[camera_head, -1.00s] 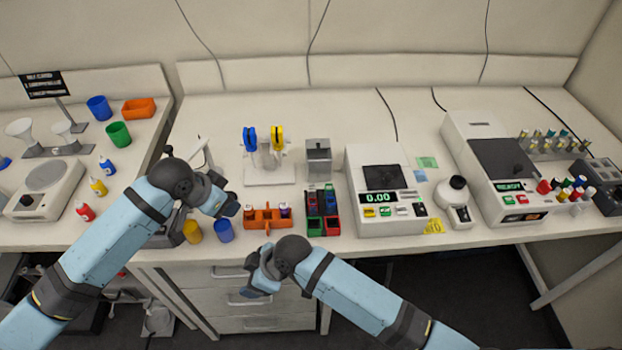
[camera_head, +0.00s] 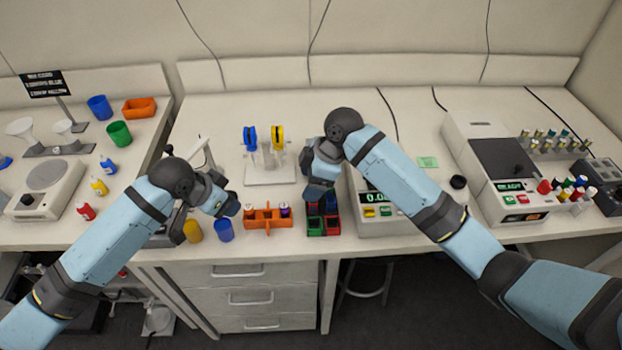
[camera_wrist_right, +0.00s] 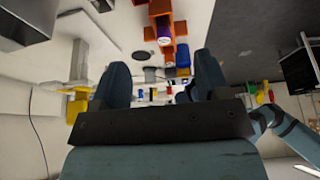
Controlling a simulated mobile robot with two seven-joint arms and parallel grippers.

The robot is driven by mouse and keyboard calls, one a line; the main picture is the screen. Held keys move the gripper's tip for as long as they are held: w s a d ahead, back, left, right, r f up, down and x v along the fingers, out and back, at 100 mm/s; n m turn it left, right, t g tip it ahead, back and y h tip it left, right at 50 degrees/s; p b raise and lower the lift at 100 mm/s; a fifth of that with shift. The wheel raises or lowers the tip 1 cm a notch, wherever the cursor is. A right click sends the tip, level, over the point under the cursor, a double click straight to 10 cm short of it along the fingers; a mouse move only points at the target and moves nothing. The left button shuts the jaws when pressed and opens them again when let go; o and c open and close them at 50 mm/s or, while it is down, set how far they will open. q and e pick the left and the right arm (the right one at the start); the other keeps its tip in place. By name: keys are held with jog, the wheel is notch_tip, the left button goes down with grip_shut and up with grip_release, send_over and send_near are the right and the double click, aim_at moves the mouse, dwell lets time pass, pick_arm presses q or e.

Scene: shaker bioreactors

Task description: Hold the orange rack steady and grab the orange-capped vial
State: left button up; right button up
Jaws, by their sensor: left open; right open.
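The orange rack (camera_head: 267,222) stands near the bench's front edge in the head view. A purple-topped vial (camera_head: 285,210) shows at its right end. At its left end, the cap colour of what it holds is too small to tell. My left gripper (camera_head: 230,208) is open just left of the rack; whether it touches is unclear. My right gripper (camera_head: 318,192) is open and empty, above the coloured block rack right of the orange rack. In the right wrist view, the open fingers (camera_wrist_right: 161,78) have the orange rack (camera_wrist_right: 162,8) and purple-topped vial (camera_wrist_right: 164,38) beyond them.
The coloured block rack (camera_head: 332,224) stands right of the orange rack, partly under my right gripper. A balance (camera_head: 382,226) is partly behind my right arm. Blue (camera_head: 224,231) and yellow (camera_head: 192,231) cups stand by my left gripper. A stand with blue and yellow parts (camera_head: 268,175) is behind.

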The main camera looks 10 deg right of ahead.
aim_at(291, 213)
jog(key=x, duration=1.3)
jog(key=shift+s+f, duration=0.1)
jog(key=shift+f, duration=0.25)
jog(key=shift+c, duration=0.5)
